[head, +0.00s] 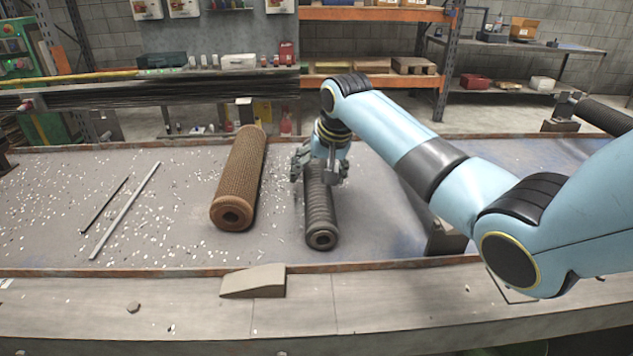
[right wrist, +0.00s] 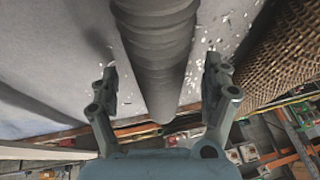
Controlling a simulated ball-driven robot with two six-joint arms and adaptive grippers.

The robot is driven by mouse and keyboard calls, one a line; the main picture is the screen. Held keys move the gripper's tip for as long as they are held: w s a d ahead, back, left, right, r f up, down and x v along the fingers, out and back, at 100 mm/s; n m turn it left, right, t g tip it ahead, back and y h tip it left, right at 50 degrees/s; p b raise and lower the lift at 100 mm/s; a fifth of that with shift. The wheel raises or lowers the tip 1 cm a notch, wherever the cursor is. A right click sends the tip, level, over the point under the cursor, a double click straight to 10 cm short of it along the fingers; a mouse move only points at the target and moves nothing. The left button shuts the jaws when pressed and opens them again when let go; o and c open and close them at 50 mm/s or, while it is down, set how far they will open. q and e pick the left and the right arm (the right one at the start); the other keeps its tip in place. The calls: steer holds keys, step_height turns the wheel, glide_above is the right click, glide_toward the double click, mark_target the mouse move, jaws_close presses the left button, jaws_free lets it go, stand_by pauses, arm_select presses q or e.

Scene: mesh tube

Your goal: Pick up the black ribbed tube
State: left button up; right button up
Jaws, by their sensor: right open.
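The black ribbed tube (head: 320,215) lies on the grey table in the head view, its hollow near end facing me. My right gripper (head: 320,172) is over the far part of this tube, pointing down. In the right wrist view the tube (right wrist: 162,50) runs between the two open fingers of my right gripper (right wrist: 160,85), with a gap on each side. The fingers do not appear to touch it. How far down the fingertips reach beside the tube I cannot tell. My left gripper is not in view.
A brown mesh tube (head: 241,180) lies left of the black tube; it also shows in the right wrist view (right wrist: 275,65). Two thin rods (head: 125,210) and white chips lie further left. A wedge block (head: 253,281) sits at the table's front edge (head: 130,271).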

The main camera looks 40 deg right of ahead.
steer(key=shift+w+d+f, duration=0.1)
steer(key=shift+w+f, duration=0.2)
steer(key=shift+f, duration=0.35)
steer(key=c, duration=1.3)
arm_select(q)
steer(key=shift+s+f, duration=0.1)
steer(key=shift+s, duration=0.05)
arm_select(e)
steer(key=shift+c, duration=0.8)
steer(key=shift+r, duration=0.1)
